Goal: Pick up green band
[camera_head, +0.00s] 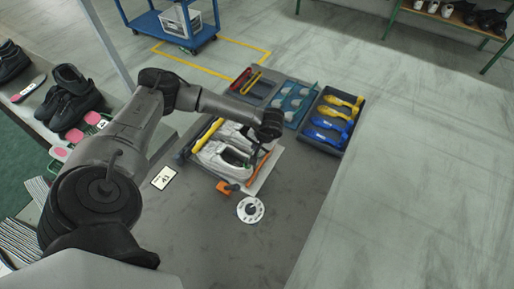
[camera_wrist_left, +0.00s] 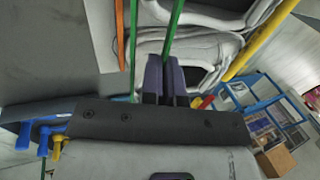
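The green band (camera_wrist_left: 176,22) shows in the left wrist view as a thin green strip running down to my left gripper (camera_wrist_left: 165,62). The two dark fingers are nearly together, and the strip ends between their tips. Another green strip (camera_wrist_left: 133,45) runs parallel to its left and passes behind the gripper body. In the head view my left gripper (camera_head: 256,150) points down over the right side of the pale grey shoes (camera_head: 222,155), and the green band is mostly hidden there. My right gripper is not in view.
An orange strip (camera_head: 263,168) lies right of the shoes, and a yellow one (camera_head: 207,133) left of them. An orange tool (camera_head: 226,187), white disc (camera_head: 250,210) and card (camera_head: 164,177) lie in front. A dark tray (camera_head: 318,143) holds blue and yellow pieces. The table's front right is clear.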

